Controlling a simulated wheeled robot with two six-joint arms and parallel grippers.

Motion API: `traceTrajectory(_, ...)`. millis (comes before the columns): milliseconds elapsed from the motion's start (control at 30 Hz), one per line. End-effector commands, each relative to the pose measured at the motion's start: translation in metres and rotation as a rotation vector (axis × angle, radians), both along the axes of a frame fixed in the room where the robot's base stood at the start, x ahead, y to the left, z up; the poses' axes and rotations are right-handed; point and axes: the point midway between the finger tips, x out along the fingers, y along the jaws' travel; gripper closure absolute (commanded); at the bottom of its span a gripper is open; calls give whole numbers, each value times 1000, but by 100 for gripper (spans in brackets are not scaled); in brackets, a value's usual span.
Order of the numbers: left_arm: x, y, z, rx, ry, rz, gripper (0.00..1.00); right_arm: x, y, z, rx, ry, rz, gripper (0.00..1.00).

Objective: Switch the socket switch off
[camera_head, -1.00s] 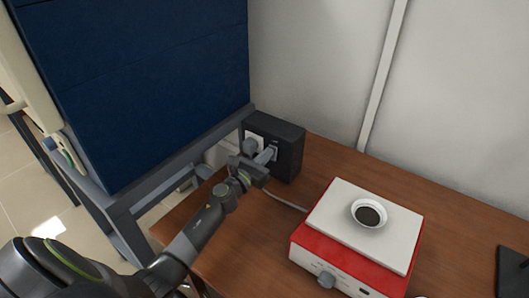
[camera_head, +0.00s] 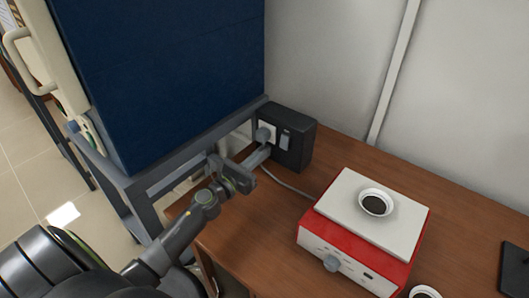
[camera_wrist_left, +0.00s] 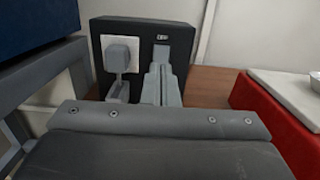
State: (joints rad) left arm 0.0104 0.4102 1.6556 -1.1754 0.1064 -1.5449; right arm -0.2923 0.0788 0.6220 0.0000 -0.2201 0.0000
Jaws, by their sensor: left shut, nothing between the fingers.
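A black socket box (camera_head: 299,143) stands at the back left of the wooden table. Its face has a white socket with a grey plug (camera_head: 263,135) in it and a light grey switch (camera_head: 286,140) to the right. My left gripper (camera_head: 263,154) is shut and empty, in front of the box and lower than the switch, seemingly apart from it. In the left wrist view its closed fingers (camera_wrist_left: 162,83) point at the box, and the switch (camera_wrist_left: 161,52) shows just beyond their tips, its lower part hidden. I cannot tell the switch's on or off position. My right gripper is out of view.
A red hotplate (camera_head: 345,258) with a white top and a small dish (camera_head: 376,203) stands to the right. A cable (camera_head: 291,187) runs over the table (camera_head: 250,226). A dark blue cabinet (camera_head: 170,80) on a grey frame rises close on the left.

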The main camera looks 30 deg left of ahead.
Motion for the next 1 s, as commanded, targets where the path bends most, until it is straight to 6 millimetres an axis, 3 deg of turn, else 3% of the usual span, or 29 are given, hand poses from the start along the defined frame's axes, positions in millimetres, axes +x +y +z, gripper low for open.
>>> traceTrajectory(100,-16,3,2,0,0,1,100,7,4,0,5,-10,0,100)
traceTrajectory(300,-27,4,4,0,0,0,100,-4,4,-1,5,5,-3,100)
traceTrajectory(500,-28,4,4,0,0,0,100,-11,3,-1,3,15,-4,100)
traceTrajectory(1000,-28,4,4,-1,-1,0,100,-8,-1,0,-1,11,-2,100)
